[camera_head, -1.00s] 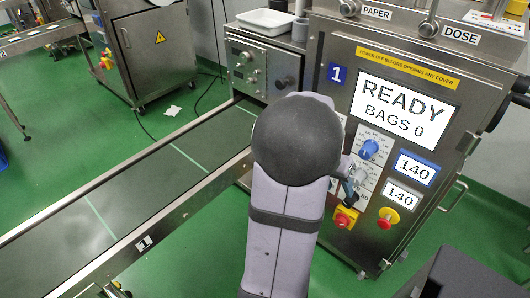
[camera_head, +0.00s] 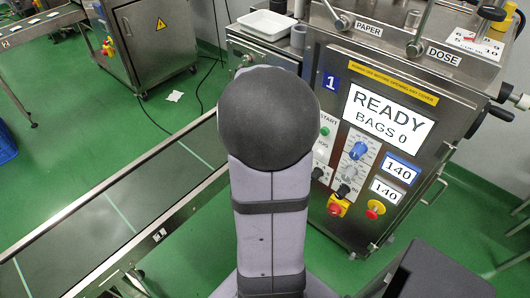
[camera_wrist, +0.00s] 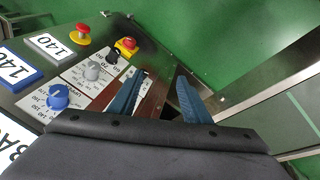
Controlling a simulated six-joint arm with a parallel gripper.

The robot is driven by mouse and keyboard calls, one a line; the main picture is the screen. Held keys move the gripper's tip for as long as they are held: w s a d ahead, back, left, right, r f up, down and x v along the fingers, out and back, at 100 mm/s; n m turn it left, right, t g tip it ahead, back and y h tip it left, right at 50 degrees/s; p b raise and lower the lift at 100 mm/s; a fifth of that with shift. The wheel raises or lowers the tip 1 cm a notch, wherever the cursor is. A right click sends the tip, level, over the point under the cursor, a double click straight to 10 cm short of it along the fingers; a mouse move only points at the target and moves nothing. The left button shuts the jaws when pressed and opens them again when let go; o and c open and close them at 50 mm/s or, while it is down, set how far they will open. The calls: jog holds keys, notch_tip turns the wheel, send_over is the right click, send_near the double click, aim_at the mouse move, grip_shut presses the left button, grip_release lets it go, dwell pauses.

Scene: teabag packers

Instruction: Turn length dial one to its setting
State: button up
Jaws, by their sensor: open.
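A blue dial (camera_head: 357,150) sits on a white printed scale on the front of machine 1, beside a blue-framed plate reading 140 (camera_head: 402,168). A grey dial (camera_head: 349,172) is below it, next to a white-framed plate reading 140 (camera_head: 386,191). The blue dial also shows at lower left in the wrist view (camera_wrist: 57,95), with the grey dial (camera_wrist: 92,71) beyond it. My gripper (camera_wrist: 160,88) is open, its two blue fingers apart with nothing between them, to the right of both dials. My arm hides it in the head view.
A black knob (camera_wrist: 112,56), a yellow-based red switch (camera_wrist: 126,46) and a red stop button (camera_wrist: 83,35) stand out from the panel near the dials. The screen (camera_head: 388,115) reads READY, BAGS 0. A conveyor (camera_head: 120,205) runs at left.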

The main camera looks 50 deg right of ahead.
jog(key=w+a+r+n+p, duration=0.2)
jog(key=a+r+p, duration=0.1)
jog(key=a+r, duration=0.1)
jog(key=shift+w+a+p, duration=0.3)
jog(key=shift+a, duration=0.3)
jog(key=a+f+n+t+y, duration=0.2)
jog(key=a+n, duration=0.8)
jog(key=a, duration=1.5)
notch_tip(320, 180, up, 19)
jog(key=g+y+p, duration=0.1)
jog(key=p, duration=1.7)
jog(key=shift+s+d+p, duration=0.25)
jog(key=shift+d+p, duration=0.05)
jog(key=shift+f, duration=0.15)
